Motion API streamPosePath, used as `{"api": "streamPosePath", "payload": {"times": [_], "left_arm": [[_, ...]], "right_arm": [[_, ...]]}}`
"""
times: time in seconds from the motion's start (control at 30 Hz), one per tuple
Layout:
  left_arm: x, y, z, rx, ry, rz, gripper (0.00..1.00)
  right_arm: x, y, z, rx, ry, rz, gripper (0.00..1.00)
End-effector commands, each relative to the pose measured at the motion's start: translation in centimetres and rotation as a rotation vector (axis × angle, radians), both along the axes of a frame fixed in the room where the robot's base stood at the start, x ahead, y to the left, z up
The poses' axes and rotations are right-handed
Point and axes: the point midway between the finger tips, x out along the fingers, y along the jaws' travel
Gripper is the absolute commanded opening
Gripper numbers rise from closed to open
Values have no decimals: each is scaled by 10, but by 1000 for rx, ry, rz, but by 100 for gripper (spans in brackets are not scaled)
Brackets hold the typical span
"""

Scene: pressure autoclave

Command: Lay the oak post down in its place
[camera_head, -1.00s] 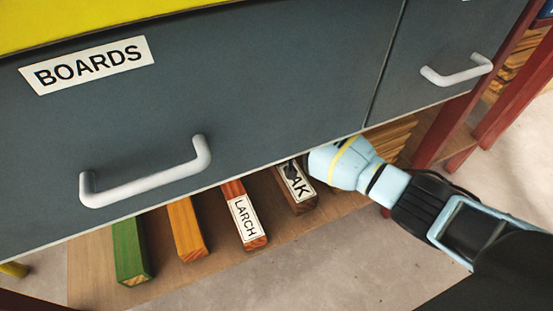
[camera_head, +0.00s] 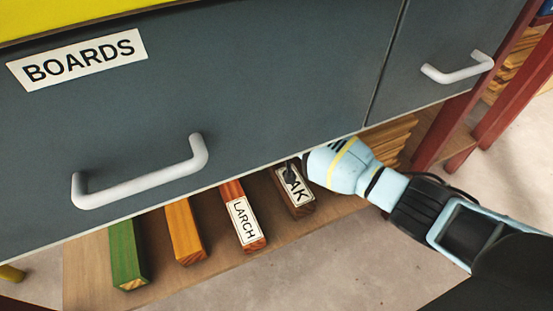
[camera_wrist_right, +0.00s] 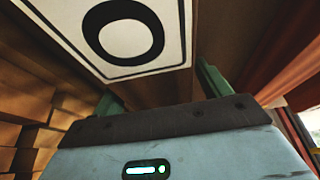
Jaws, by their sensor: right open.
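The oak post (camera_head: 299,207) is dark brown and lies on the low shelf under the drawers, its end toward the front edge. Its white label shows "AK", the first letter hidden behind my right gripper (camera_head: 291,171). In the right wrist view the post (camera_wrist_right: 150,85) fills the upper middle, with a large "O" on its label. There my right gripper (camera_wrist_right: 160,92) is open, one green finger on each side of the post; contact cannot be told. My left gripper is not in view.
The larch post (camera_head: 245,223), an orange post (camera_head: 185,232) and a green post (camera_head: 126,255) lie left of the oak post on the shelf (camera_head: 85,270). The grey drawer front (camera_head: 270,85) overhangs them. Wood pieces (camera_head: 395,135) lie behind my wrist.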

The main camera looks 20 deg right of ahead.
Motion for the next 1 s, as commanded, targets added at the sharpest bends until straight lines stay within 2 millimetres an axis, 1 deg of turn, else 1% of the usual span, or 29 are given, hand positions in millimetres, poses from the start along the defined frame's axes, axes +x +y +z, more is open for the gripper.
{"api": "streamPosePath", "payload": {"times": [0.17, 0.27, 0.37, 0.4, 0.43, 0.8, 1.0], "left_arm": [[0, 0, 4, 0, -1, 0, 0], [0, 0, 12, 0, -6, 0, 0], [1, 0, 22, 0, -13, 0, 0], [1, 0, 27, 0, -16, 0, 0], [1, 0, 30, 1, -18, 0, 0], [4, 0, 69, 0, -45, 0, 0], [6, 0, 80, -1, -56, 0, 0]], "right_arm": [[-2, 0, 8, 1, -1, 0, 76], [-6, 0, 21, 1, -1, 0, 76], [-13, -1, 39, 1, -4, 0, 76], [-23, -2, 35, -2, 2, 1, 76], [-29, -1, 34, -2, 3, 1, 76], [-97, -4, 35, 0, 0, 1, 76], [-122, -4, 33, 0, 1, 0, 76]]}}
